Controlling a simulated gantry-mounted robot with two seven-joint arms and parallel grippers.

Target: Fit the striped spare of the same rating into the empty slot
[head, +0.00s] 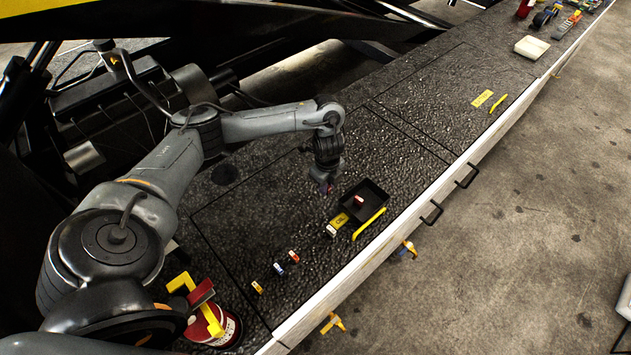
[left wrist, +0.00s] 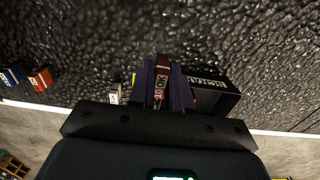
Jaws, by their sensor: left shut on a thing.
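My left gripper (head: 327,187) is shut on a small red piece with a white label (left wrist: 160,92), which shows between its purple fingers in the left wrist view. The gripper is above the dark deck, just left of a black tray (head: 376,190). A red piece with a white mark (head: 359,200) lies in that tray. A blue piece (head: 278,268) stands on the deck between a red one (head: 293,257) and an orange one (head: 257,287). I cannot make out stripes or an empty slot. My right gripper is not in view.
A small white-and-yellow piece (head: 331,230) sits by a yellow label (head: 341,219) and a yellow bar (head: 369,223) at the tray. A red extinguisher (head: 231,328) stands at the near left. The deck beyond the tray is mostly clear up to a pale block (head: 531,47).

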